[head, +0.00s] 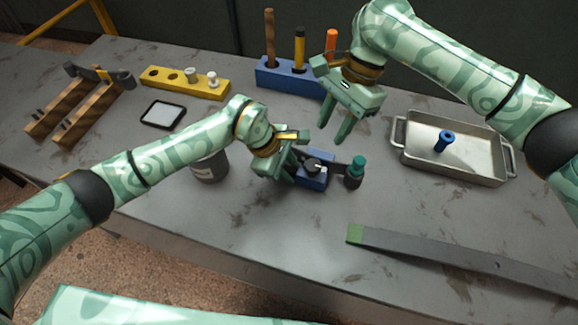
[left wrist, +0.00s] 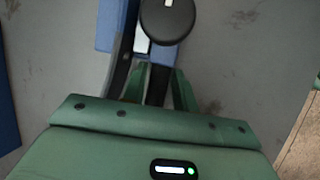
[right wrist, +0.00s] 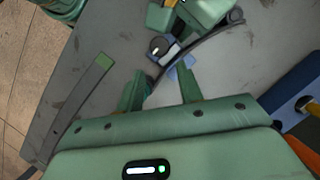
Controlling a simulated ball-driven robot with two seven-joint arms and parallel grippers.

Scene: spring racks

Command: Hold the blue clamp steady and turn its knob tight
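The blue clamp (head: 314,180) sits mid-table, with its round black knob (head: 313,166) facing up. The left wrist view shows the knob (left wrist: 167,20) just ahead of my left fingers and part of the blue body (left wrist: 113,25). A dark curved strip (right wrist: 215,32) runs along the clamp. My left gripper (head: 296,158) is at the clamp's left side, its fingers (left wrist: 158,85) close together; whether they grip it is unclear. My right gripper (head: 345,132) is open and empty above and behind the clamp. The right wrist view shows the knob (right wrist: 158,46) beyond its parted fingers (right wrist: 160,88).
A grey bar with a green end (head: 450,255) lies front right. A metal tray (head: 475,172) holds a blue part. A dark can (head: 208,168) stands left; a blue tool rack (head: 285,80) is behind.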

